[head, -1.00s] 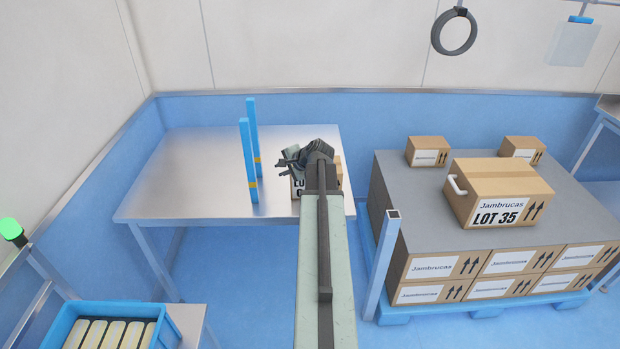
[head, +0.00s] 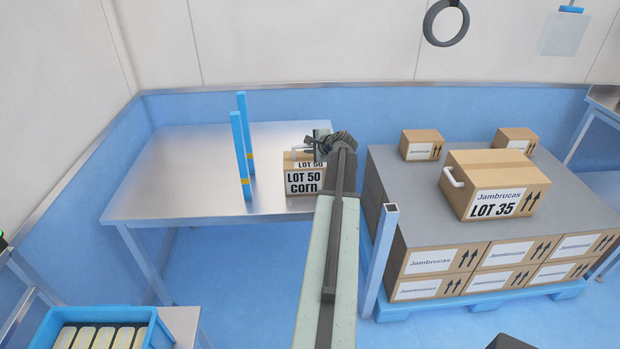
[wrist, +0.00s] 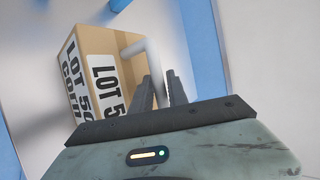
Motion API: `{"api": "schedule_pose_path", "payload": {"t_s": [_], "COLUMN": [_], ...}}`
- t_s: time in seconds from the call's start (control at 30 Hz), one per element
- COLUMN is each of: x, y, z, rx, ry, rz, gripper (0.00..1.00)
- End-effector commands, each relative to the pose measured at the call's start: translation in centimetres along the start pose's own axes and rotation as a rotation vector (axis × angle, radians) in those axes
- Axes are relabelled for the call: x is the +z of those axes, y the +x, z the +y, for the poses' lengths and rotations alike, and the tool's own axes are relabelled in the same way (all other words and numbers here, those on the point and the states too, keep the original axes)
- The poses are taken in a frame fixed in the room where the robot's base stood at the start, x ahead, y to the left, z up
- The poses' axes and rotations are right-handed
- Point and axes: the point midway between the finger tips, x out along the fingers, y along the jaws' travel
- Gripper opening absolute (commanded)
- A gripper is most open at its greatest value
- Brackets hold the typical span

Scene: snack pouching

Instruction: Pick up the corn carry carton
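The corn carry carton (head: 303,184) is a brown box with white "LOT 50 corn" labels, upright on the metal table near its right end. Its pale handle (head: 296,149) stands on top, partly hidden by my gripper. My gripper (head: 314,146) is over the carton's top right part in the head view. In the wrist view the carton (wrist: 98,75) is at the left, tilted in the picture. There my gripper (wrist: 161,93) shows two dark fingers apart, with the blurred handle (wrist: 142,48) at their tips. I cannot tell whether the handle lies between them.
Two blue posts (head: 240,156) stand on the metal table (head: 180,190) left of the carton. At the right is a pallet stack of Jambrucas cartons (head: 430,262) with a LOT 35 carton (head: 490,190) on top. A blue crate (head: 60,322) is at the lower left.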

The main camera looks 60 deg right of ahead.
Motion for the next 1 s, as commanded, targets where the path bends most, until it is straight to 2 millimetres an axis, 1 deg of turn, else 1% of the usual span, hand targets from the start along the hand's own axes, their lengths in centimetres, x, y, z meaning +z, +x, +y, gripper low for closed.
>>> {"api": "schedule_pose_path", "payload": {"t_s": [0.03,0.1,0.3,0.33,0.4,1.0], "x": [-0.24,-0.22,-0.1,-0.1,-0.11,-0.17], "y": [1.51,2.27,2.18,2.18,2.17,2.12], "z": [0.34,0.26,0.05,0.05,0.05,0.13], "rx": [0.001,0.001,0.001,0.001,0.001,0.002], "ry": [-0.001,-0.001,-0.001,-0.001,-0.001,-0.001], "rz": [-0.001,0.0,0.001,0.001,0.001,0.001], "gripper": [0.2,0.2,0.2,0.17,0.0,0.0]}}
